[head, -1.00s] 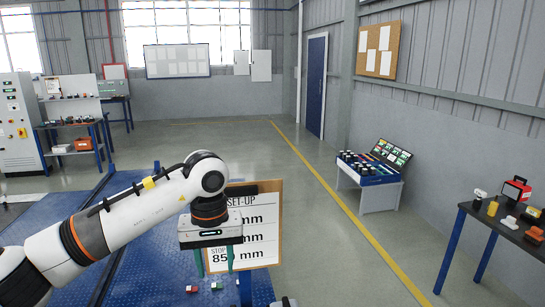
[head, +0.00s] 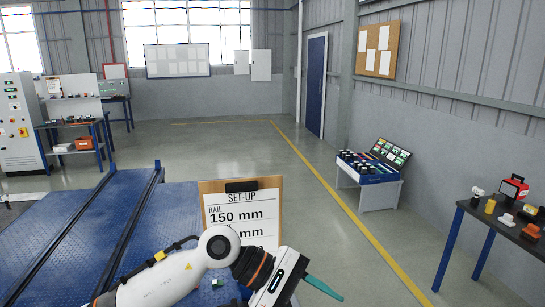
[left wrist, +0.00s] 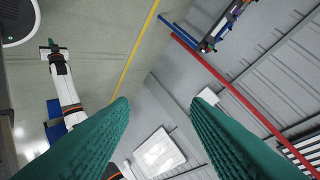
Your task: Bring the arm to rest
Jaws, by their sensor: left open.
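My left arm (head: 178,275) is white with black and orange bands and comes in low in the head view. It bends at a round elbow-like joint, and its gripper (head: 323,287) points to the lower right, in front of the set-up board. In the left wrist view, the two green ridged fingers of my left gripper (left wrist: 158,125) stand well apart with nothing between them. My right gripper does not show in the head view.
The set-up board (head: 215,205) stands just behind my left arm, its lower part hidden. A blue plate floor (head: 80,225) lies to the left. A dark table (head: 500,228) with small items stands at right, and a case stand (head: 380,195) behind it. Grey floor between is clear.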

